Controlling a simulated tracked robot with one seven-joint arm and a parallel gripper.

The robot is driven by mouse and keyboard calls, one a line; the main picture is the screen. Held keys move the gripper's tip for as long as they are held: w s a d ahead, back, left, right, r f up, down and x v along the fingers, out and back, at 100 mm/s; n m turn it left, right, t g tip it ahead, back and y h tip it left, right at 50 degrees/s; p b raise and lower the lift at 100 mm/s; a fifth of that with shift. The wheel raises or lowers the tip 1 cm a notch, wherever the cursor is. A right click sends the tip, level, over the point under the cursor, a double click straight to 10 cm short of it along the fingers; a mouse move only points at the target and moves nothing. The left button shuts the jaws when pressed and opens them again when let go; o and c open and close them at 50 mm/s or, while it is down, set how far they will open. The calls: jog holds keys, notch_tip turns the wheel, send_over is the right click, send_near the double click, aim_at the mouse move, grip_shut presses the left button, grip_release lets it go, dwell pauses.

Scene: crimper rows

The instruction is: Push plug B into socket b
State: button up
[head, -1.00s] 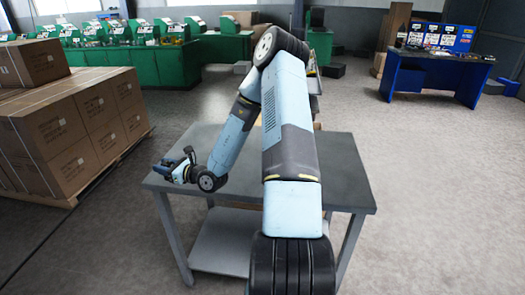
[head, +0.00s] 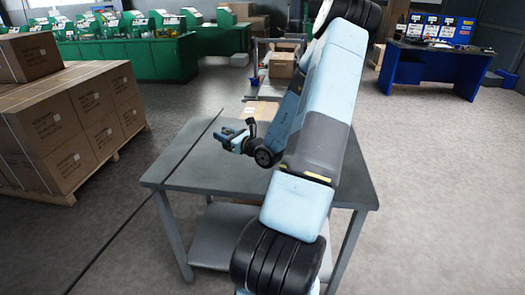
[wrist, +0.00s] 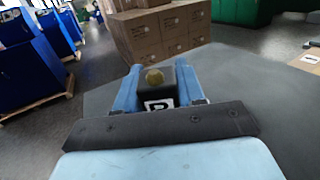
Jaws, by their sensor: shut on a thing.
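In the wrist view, plug B (wrist: 158,92) is a dark block with a white label, partly hidden, and a round brass-coloured end. It sits between the two blue fingers of my gripper (wrist: 158,84), which is shut on it. In the head view, my gripper (head: 229,137) is above the back part of the grey table (head: 215,173), pointing left. The plug is too small to make out there. I cannot make out socket b in either view.
Stacked cardboard boxes (head: 85,110) stand on a pallet at left. A tan cardboard piece (head: 262,112) is at the table's back edge. A thin dark line (head: 140,212) crosses the table's left side. Green machine benches (head: 150,58) and a blue bench (head: 430,72) stand behind.

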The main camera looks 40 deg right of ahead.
jog(key=s+d+r+m+h, duration=0.2)
jog(key=s+d+h, duration=0.1)
jog(key=s+d, duration=0.55)
jog(key=s+d+r+m+h, duration=0.25)
jog(key=s+d, duration=0.35)
jog(key=s, duration=0.5)
jog(key=shift+n, duration=0.35)
jog(key=shift+w+d+f, duration=0.85)
jog(key=shift+w+f, duration=0.8)
jog(key=shift+w, duration=0.5)
jog(key=shift+w+d+f, duration=0.8)
jog(key=shift+w+f, duration=0.85)
jog(key=shift+w, duration=0.55)
jog(key=shift+w+d+f, duration=0.85)
jog(key=shift+w+f, duration=0.8)
jog(key=shift+w, duration=0.5)
jog(key=shift+f, duration=1.3)
jog(key=o, duration=1.1)
jog(key=shift+f, duration=0.1)
jog(key=shift+s, duration=0.1)
